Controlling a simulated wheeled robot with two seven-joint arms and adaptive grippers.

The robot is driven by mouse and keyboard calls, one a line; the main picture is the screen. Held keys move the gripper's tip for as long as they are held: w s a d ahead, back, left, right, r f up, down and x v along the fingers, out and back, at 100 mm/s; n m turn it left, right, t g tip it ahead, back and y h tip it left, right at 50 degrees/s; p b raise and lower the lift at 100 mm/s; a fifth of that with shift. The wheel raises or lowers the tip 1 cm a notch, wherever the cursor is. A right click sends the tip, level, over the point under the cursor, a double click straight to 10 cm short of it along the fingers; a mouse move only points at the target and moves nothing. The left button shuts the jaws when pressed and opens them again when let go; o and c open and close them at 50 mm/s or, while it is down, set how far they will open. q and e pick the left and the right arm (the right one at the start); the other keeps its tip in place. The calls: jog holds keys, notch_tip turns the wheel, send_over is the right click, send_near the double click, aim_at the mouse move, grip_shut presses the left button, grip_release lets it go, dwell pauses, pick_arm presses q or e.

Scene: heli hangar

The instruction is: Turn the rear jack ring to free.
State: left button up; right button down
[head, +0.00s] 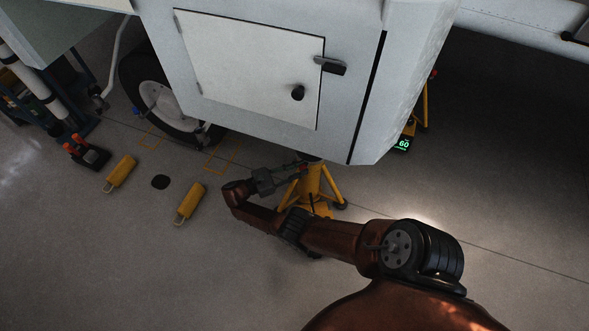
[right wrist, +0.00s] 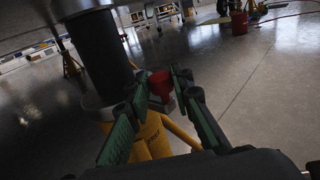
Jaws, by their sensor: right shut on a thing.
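The yellow tripod jack (head: 316,182) stands on the floor under the white fuselage. Its top is hidden by the fuselage in the head view. In the right wrist view the jack's yellow body (right wrist: 154,137) shows below a dark post (right wrist: 97,52) with a pale collar, the jack ring (right wrist: 95,102), around it. A red lug (right wrist: 160,84) sticks out beside the collar, between my fingers. My right gripper (right wrist: 157,94) is shut on this red lug; it also shows beside the jack's top in the head view (head: 299,166). My left gripper is out of view.
The fuselage (head: 250,70) hangs low just above my right gripper. A second yellow jack (head: 424,105) stands behind, by a green display reading 60 (head: 403,144). A wheel (head: 158,98) and yellow chocks (head: 120,173) are at left. The floor at lower left is clear.

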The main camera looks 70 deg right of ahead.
jog(key=shift+w+d+r, duration=0.1)
jog(key=shift+w+d, duration=0.1)
jog(key=shift+w, duration=0.25)
jog(key=c, duration=2)
grip_release()
jog(key=shift+c, duration=0.2)
jog(key=o, duration=0.4)
jog(key=shift+a, duration=0.15)
jog(key=shift+c, duration=0.2)
jog(key=shift+a, duration=0.1)
notch_tip(320, 180, up, 10)
